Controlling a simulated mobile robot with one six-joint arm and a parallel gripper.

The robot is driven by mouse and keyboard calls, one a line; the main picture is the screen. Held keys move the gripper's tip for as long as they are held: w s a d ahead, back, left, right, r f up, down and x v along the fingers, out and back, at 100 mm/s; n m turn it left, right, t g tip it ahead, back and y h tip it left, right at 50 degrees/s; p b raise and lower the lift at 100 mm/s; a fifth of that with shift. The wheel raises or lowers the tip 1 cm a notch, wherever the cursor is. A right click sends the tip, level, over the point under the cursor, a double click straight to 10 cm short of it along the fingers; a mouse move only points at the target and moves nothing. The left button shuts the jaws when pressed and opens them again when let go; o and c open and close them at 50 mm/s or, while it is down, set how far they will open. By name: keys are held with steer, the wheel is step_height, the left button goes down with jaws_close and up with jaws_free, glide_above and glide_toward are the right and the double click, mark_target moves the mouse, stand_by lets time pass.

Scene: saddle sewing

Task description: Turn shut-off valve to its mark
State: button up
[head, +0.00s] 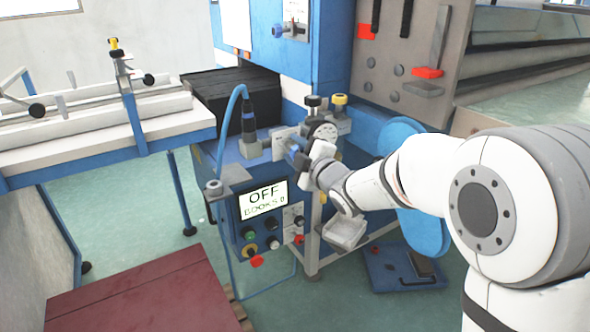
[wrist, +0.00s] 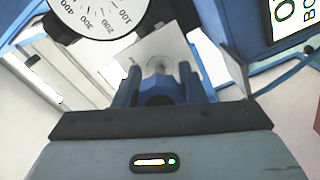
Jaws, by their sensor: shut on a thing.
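The shut-off valve appears as a blue handle (wrist: 160,88) between my fingers in the wrist view, in front of a pale grey plate (wrist: 165,48). My gripper (wrist: 159,75) is shut on this blue handle, with one dark finger on each side. In the head view my gripper (head: 294,154) reaches in from the right to the grey plate (head: 282,138) on the machine's front, just left of a round dial. The fingers and wrist hide most of the handle there. I cannot make out the valve's mark or the handle's exact angle.
The round dial gauge (wrist: 97,14) sits close to my fingers; it also shows in the head view (head: 322,130). A control panel with an OFF display (head: 263,199) is below left. A blue hose (head: 232,112) and connector (head: 249,122) stand left of the gripper.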

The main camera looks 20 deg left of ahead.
steer(key=n+b, duration=0.3)
steer(key=b, duration=0.2)
steer(key=shift+f+n, duration=0.15)
steer(key=shift+n, duration=0.25)
steer(key=shift+a+n+b, duration=0.1)
steer(key=shift+n+b, duration=0.4)
steer(key=shift+b, duration=0.1)
steer(key=shift+r, duration=0.2)
steer(key=o, duration=1)
steer(key=p+v, duration=0.1)
steer(key=v, duration=0.7)
steer(key=shift+p, duration=0.3)
